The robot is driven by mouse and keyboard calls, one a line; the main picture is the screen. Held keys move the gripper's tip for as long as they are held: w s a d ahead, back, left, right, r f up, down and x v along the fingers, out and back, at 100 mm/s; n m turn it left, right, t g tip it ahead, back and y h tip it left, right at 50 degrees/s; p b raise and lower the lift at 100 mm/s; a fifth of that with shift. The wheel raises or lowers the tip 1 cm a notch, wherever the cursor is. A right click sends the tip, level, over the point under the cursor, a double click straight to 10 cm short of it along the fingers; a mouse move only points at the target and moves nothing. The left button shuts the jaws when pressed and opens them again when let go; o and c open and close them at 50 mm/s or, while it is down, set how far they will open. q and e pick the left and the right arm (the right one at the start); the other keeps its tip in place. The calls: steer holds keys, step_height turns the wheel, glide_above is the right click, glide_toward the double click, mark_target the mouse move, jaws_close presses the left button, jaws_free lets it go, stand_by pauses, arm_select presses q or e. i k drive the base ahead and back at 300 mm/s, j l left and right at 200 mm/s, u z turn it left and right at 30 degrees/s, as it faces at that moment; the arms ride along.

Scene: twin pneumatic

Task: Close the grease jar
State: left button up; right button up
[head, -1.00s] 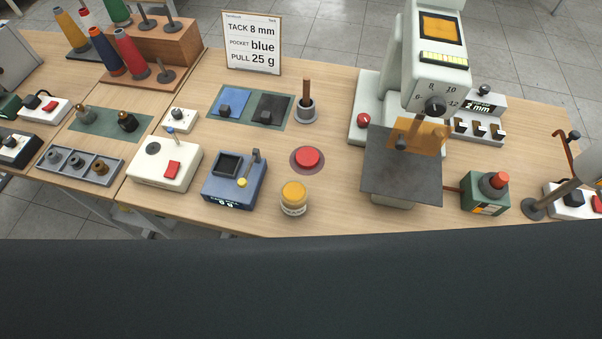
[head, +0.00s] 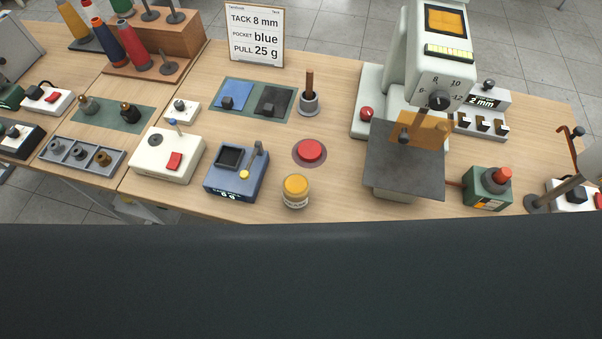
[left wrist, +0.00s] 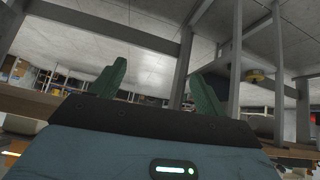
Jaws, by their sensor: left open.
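A small jar (head: 296,190) with a yellow top and a pale label stands upright near the front edge of the table in the head view. I cannot tell whether the yellow is a lid or grease inside. A round red piece (head: 309,150) sits on a dark round base just behind it. I cannot tell whether it is a lid or a button. My left gripper (left wrist: 162,72) shows in the left wrist view with its green fingers apart and nothing between them. It is away from the jar, facing grey frame bars. My right gripper is in neither view.
A blue scale (head: 236,172) stands left of the jar. A white machine with a dark plate (head: 405,165) stands to the right, with a green box (head: 487,188) beyond it. Bare wood surrounds the jar.

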mark_target(295, 184)
steer(key=i+j+z, duration=0.15)
steer(key=j+z, duration=0.25)
steer(key=j, duration=0.6)
steer(key=j+z, duration=0.35)
steer(key=j, duration=0.65)
steer(key=k+l+u, duration=0.1)
steer(key=k+l, duration=0.4)
steer(key=i+j+z, duration=0.1)
steer(key=i+j, duration=0.4)
